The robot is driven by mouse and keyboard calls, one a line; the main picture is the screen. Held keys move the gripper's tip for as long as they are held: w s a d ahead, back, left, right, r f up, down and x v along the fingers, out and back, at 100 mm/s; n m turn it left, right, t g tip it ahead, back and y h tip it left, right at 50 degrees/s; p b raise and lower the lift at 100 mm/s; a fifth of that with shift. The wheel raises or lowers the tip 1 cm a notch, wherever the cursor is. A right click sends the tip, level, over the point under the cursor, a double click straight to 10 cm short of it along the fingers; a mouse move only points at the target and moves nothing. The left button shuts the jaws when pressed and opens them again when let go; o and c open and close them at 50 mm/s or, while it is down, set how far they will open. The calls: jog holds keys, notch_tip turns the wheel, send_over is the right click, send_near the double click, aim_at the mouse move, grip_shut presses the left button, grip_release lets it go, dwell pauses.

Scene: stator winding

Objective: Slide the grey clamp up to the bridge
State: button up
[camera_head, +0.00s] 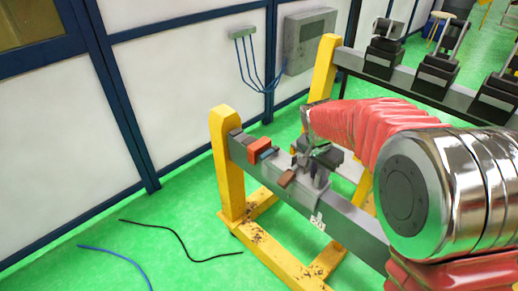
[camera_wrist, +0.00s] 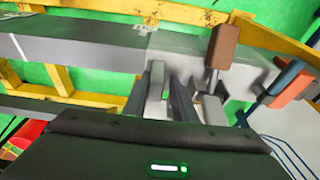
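A grey clamp with a brown handle block stands on the grey beam. In the head view its brown block (camera_head: 287,178) shows just left of my gripper (camera_head: 318,160). In the wrist view the brown block (camera_wrist: 224,45) sits on a grey stem, above a small grey piece (camera_wrist: 214,110). My gripper (camera_wrist: 168,90) points down at the beam, its fingers just left of this stem. An orange block (camera_head: 259,146) with blue parts, possibly the bridge, sits near the beam's left end. It also shows in the wrist view (camera_wrist: 291,90).
The grey beam (camera_head: 345,207) rests on yellow stands (camera_head: 225,165). A second beam with several black fixtures (camera_head: 437,70) stands behind at the right. Black and blue cables (camera_head: 180,238) lie on the green floor at the left. A white wall panel (camera_head: 180,90) is behind.

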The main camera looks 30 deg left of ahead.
jog(key=shift+w+a, duration=0.15)
jog(key=shift+a, duration=0.45)
jog(key=shift+w+a, duration=0.15)
jog(key=shift+a, duration=0.35)
jog(key=shift+d, duration=0.25)
dwell(0.3)
jog(key=shift+o, duration=0.3)
jog(key=shift+o, duration=1.1)
jog(key=shift+r, duration=0.1)
jog(key=w+v, duration=0.2)
jog(key=v, duration=0.7)
jog(key=shift+d+r, duration=0.35)
jog(key=shift+r, duration=0.2)
